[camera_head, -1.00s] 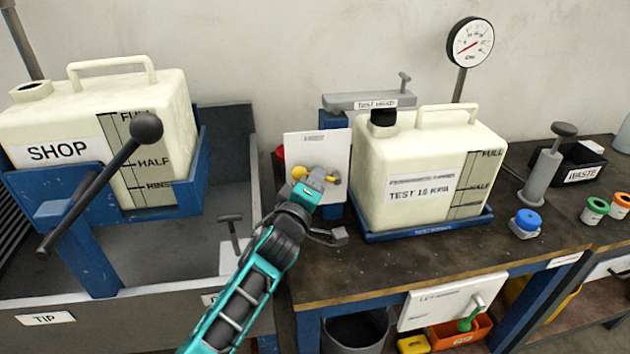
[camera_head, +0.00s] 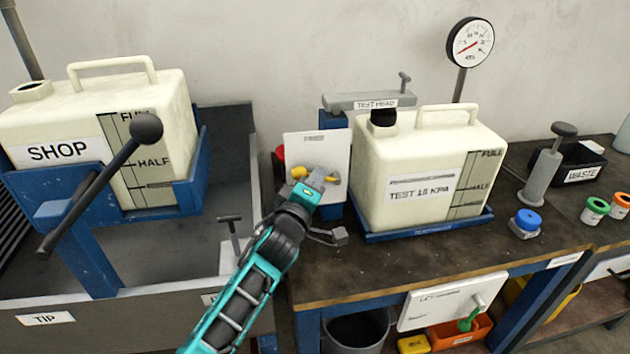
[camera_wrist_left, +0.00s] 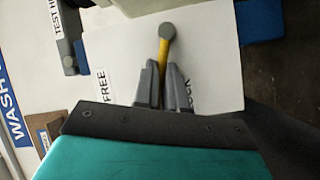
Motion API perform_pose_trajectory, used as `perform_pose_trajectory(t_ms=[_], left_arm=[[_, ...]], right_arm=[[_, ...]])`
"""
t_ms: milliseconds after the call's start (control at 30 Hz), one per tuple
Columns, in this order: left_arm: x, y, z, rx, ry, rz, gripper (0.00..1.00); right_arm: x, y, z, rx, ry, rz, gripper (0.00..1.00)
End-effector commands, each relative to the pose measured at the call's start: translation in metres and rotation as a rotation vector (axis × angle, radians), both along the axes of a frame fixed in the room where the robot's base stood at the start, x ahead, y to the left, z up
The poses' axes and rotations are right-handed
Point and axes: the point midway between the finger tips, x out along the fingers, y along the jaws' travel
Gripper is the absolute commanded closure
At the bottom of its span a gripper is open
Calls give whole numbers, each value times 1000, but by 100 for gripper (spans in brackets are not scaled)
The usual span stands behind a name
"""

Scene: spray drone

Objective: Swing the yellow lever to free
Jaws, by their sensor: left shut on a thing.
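The yellow lever (camera_head: 301,172) is on a white panel (camera_head: 318,147) at the back edge of the bench, left of the TEST tank. In the left wrist view the lever (camera_wrist_left: 163,53) runs from a round grey pivot (camera_wrist_left: 167,31) down between my left fingers. My left gripper (camera_wrist_left: 163,84) is shut on the lever. It also shows in the head view (camera_head: 318,182), in front of the panel. The FREE label (camera_wrist_left: 103,87) is left of the lever in the wrist view. The LOCK label (camera_wrist_left: 188,93) is on the right, partly hidden by a finger. My right gripper is not in view.
The TEST tank (camera_head: 425,160) stands close to the right of the panel on a blue tray. The grey test head (camera_head: 365,101) is above and behind. The SHOP tank (camera_head: 95,110) and a black-knobbed tip handle (camera_head: 100,182) are at left. Bare bench (camera_head: 400,265) lies in front.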

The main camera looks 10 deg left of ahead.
Motion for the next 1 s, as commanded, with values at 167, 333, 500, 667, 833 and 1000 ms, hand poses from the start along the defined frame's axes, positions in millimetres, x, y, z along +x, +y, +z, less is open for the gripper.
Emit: perform_pose_trajectory(t_ms=[167, 333, 500, 667, 833, 1000], left_arm=[[0, -1, 5, 30, 15, 0, 100], [1, -2, 12, 109, 49, 0, 100], [2, -5, 16, 223, 96, 0, 100], [3, -9, 19, 333, 141, 0, 100], [5, -12, 21, 437, 185, -1, 100], [6, -15, 24, 513, 216, 0, 100]], right_arm=[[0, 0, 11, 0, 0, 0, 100], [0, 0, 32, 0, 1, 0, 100], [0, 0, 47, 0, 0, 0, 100], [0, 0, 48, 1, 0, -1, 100], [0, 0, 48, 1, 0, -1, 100], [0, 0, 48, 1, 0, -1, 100]])
